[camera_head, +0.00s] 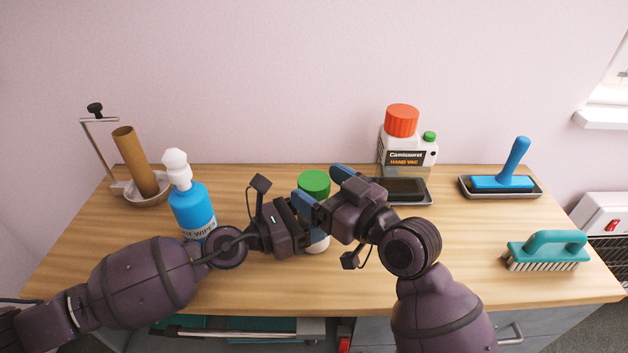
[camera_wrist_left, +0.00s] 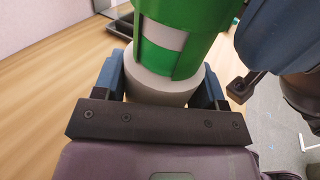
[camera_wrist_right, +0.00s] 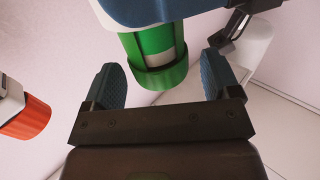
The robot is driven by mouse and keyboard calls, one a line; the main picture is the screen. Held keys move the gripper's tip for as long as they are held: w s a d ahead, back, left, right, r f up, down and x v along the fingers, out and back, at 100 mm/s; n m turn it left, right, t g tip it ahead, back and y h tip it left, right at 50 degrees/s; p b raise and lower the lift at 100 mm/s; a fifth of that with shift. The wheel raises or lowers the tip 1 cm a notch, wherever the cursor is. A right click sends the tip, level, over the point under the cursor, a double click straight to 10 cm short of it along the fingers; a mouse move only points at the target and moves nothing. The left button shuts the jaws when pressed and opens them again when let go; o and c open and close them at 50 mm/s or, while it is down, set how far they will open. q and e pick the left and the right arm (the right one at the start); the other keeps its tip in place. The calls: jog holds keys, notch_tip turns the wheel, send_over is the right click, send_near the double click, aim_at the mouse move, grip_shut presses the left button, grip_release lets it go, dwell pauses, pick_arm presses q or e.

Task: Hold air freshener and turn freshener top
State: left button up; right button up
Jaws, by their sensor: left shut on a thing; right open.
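The air freshener has a green top (camera_head: 314,182) and a white body (camera_head: 319,244). It stands upright at the middle of the table. My left gripper (camera_head: 308,212) is shut on its white body, below the green part; the left wrist view shows the body (camera_wrist_left: 165,88) between the blue fingers. My right gripper (camera_head: 338,180) is open, close to the top on its right side. In the right wrist view, the green top (camera_wrist_right: 155,62) shows beyond the parted fingers, not clasped. The right arm hides part of the freshener in the head view.
A blue wipes bottle (camera_head: 192,208) stands close behind my left arm. A teal brush (camera_head: 546,250) and blue-handled tool (camera_head: 508,172) are at right.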

jog(key=shift+x, duration=1)
jog(key=c, duration=0.9)
jog(key=shift+c, duration=0.2)
